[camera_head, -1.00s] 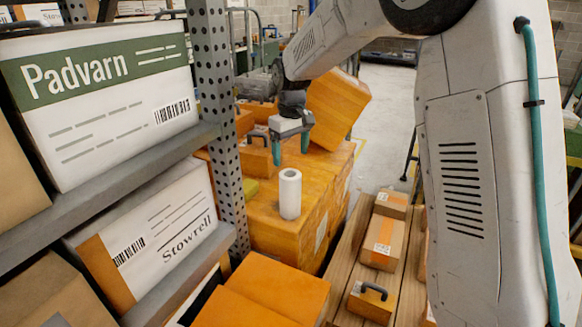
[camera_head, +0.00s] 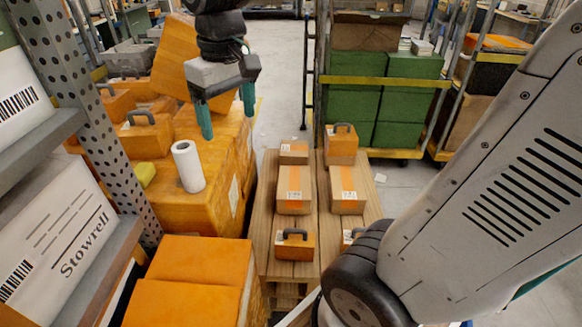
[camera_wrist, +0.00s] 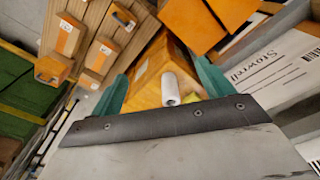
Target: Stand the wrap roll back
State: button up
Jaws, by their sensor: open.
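The white wrap roll (camera_head: 188,166) stands on its end on top of the orange box stack (camera_head: 172,208), near the stack's front. It looks slightly slanted in the head view, as do the other uprights on that side. My gripper (camera_head: 227,122) is open and empty, with teal fingers pointing down. It hangs above the stack, up and to the right of the roll in the head view, apart from it. In the wrist view the roll (camera_wrist: 171,89) shows between the two open fingers (camera_wrist: 162,84), farther off than they are.
A perforated rack post (camera_head: 108,130) and shelves with white cartons stand at left. Orange toolboxes (camera_head: 146,135) and a large tilted orange box (camera_head: 180,62) are behind the roll. A wooden pallet (camera_head: 262,205) with several small cartons lies right. Green crates (camera_head: 405,95) stand farther back.

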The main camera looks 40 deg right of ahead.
jog(key=s+f+m, duration=0.1)
jog(key=s+f, duration=0.2)
jog(key=s, duration=1.2)
jog(key=shift+s+d+f+m, duration=0.35)
jog(key=shift+d+f+m, duration=0.05)
